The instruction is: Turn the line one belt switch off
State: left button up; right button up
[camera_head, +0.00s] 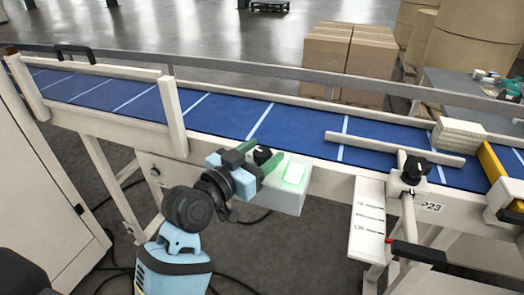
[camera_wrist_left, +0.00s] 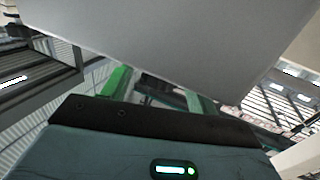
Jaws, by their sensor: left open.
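The belt switch is a pale grey box (camera_head: 287,200) on the near side of the conveyor, with a lit green-white lamp (camera_head: 294,174) on it. A round black knob (camera_head: 262,155) shows at the box's left end. My left gripper (camera_head: 262,158) is open, its green fingers on either side of the knob; I cannot tell if they touch it. In the left wrist view, the two green fingers (camera_wrist_left: 160,92) stand apart below a large plain grey surface (camera_wrist_left: 170,40), probably the box. The knob is not clear there. My right gripper is not in view.
The blue conveyor belt (camera_head: 225,115) runs behind the box, with a pale rail (camera_head: 392,148) over it. A stack of pale sheets (camera_head: 459,134) sits at the right. A clamp post (camera_head: 408,180) and a red-and-black handle (camera_head: 415,251) stick out at front right. Cables lie on the floor.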

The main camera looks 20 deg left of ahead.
pick_arm(q)
jog(key=shift+w+d, duration=0.15)
jog(key=shift+w, duration=0.2)
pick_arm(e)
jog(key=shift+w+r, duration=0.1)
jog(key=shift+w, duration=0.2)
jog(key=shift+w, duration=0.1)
pick_arm(q)
jog(key=c, duration=0.9)
jog(key=shift+c, duration=0.2)
